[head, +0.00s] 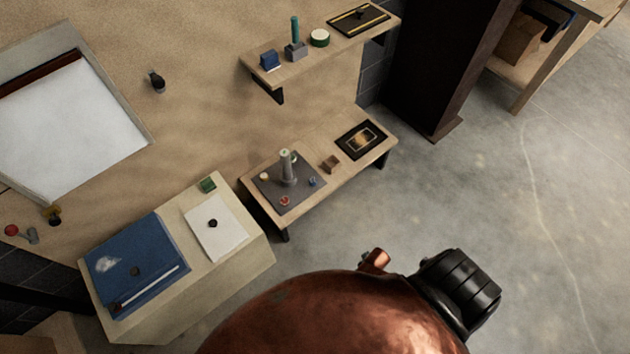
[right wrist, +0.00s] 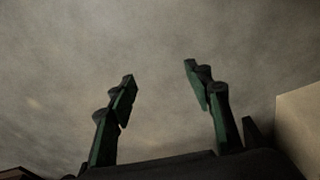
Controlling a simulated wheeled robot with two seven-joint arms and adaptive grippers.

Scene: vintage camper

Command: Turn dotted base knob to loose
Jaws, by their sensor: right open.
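A grey square base (head: 268,196) with an upright pale post (head: 287,166) stands on the lower wooden shelf in the head view. Small knobs sit around the post: a red one (head: 284,201), a blue one (head: 312,181) and a cream one (head: 264,176). They are too small to show dots or their settings, so I cannot tell which is the dotted one. My right gripper (right wrist: 158,76) shows in the right wrist view, open and empty, with its two green-and-black fingers apart against a blurred grey surface. It does not show in the head view. My left gripper is in neither view.
A small brown block (head: 331,163) and a black framed panel (head: 378,136) share the lower shelf. An upper shelf (head: 284,74) holds several small items. A cabinet at left bears a blue panel (head: 158,244) and a white plate (head: 229,243). Open grey floor (head: 480,200) lies right.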

